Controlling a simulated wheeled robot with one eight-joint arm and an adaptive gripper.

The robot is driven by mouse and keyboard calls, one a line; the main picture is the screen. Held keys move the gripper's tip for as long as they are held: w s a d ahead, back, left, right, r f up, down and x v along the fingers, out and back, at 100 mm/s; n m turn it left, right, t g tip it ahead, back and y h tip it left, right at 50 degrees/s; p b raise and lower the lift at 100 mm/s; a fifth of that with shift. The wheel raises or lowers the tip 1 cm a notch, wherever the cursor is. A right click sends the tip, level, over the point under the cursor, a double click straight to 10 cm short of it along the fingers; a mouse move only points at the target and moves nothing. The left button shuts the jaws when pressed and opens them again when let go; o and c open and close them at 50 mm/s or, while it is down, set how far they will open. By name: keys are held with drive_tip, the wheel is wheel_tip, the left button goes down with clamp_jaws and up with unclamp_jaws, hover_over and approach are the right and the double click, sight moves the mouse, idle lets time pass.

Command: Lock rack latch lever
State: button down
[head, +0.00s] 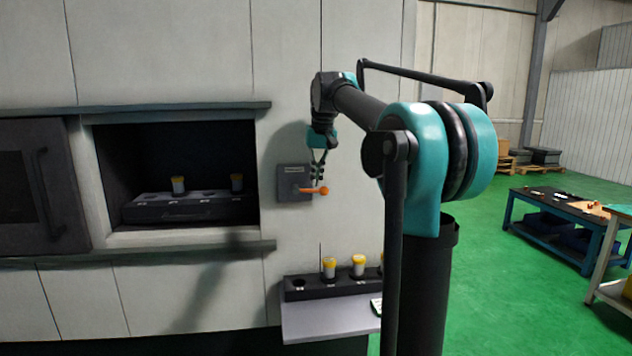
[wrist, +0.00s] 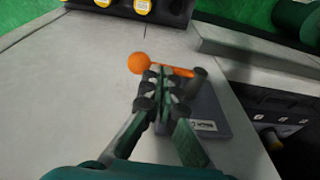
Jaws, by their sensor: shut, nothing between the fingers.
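The orange latch lever (head: 310,190) lies about level on a dark grey wall plate (head: 288,180), with its ball end to the right. In the wrist view the lever (wrist: 180,72) has its ball to the left and its pivot at the right. My gripper (head: 318,174) points down just above the lever, near the ball end. In the wrist view my gripper (wrist: 163,88) is shut and empty, its fingertips close beside the lever. I cannot tell whether they touch it. The dark rack (head: 190,208) sits inside the open machine recess, holding yellow-capped containers.
The recess door (head: 40,185) stands open at the left. Below the latch, a grey shelf (head: 325,322) carries another dark rack (head: 305,289) with yellow-capped containers. A blue-framed table (head: 560,215) stands far right.

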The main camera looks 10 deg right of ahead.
drive_tip(key=shift+w+f, duration=0.15)
drive_tip(key=shift+f, duration=0.45)
drive_tip(key=shift+d+f+y, duration=0.1)
drive_tip(key=shift+f+y, duration=0.1)
drive_tip(key=shift+y, duration=0.2)
